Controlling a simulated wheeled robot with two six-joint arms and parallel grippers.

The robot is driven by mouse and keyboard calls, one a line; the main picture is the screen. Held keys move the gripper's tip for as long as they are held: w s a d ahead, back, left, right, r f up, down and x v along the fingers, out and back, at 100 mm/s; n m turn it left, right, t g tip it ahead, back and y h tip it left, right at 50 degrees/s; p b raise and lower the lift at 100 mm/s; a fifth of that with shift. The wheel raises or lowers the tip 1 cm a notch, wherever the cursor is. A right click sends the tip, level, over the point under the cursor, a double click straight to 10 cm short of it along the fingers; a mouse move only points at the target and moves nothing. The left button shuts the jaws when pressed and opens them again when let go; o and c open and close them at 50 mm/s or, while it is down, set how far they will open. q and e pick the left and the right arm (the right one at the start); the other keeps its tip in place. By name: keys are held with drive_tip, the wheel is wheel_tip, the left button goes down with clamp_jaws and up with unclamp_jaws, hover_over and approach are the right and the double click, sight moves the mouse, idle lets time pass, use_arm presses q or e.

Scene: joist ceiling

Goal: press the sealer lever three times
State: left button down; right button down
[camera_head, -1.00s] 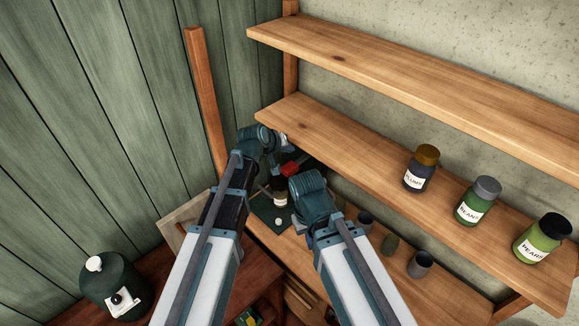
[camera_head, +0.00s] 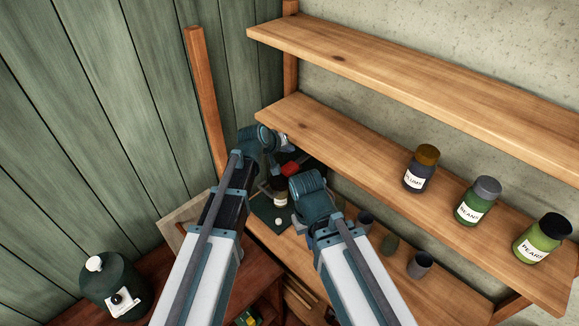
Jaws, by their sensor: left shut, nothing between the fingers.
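The sealer's red lever handle (camera_head: 291,168) shows between my two arms, deep in the corner on the lower shelf. A dark jar with a pale label (camera_head: 280,189) stands below it on a dark green base (camera_head: 264,208). My left gripper (camera_head: 275,167) is shut and empty, just left of the red handle. I cannot tell whether it touches the handle. My right arm's wrist hides its gripper and part of the sealer's right side.
Jars labelled plums (camera_head: 419,172), beans (camera_head: 475,205) and pears (camera_head: 542,240) stand on the middle shelf (camera_head: 350,150). Several small cups stand on the lower shelf, one of them grey (camera_head: 420,264). A dark green canister (camera_head: 116,285) stands at the lower left.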

sight(288, 168)
idle(0.4)
use_arm(q)
wheel_tip(288, 168, up, 4)
drive_tip(key=p, duration=0.4)
drive_tip(key=shift+f, duration=0.2)
wheel_tip(288, 168, down, 9)
drive_tip(key=b, duration=0.9)
drive_tip(key=shift+r, duration=0.15)
idle(1.5)
drive_tip(key=shift+f+b, duration=0.35)
drive_tip(key=shift+b, duration=0.1)
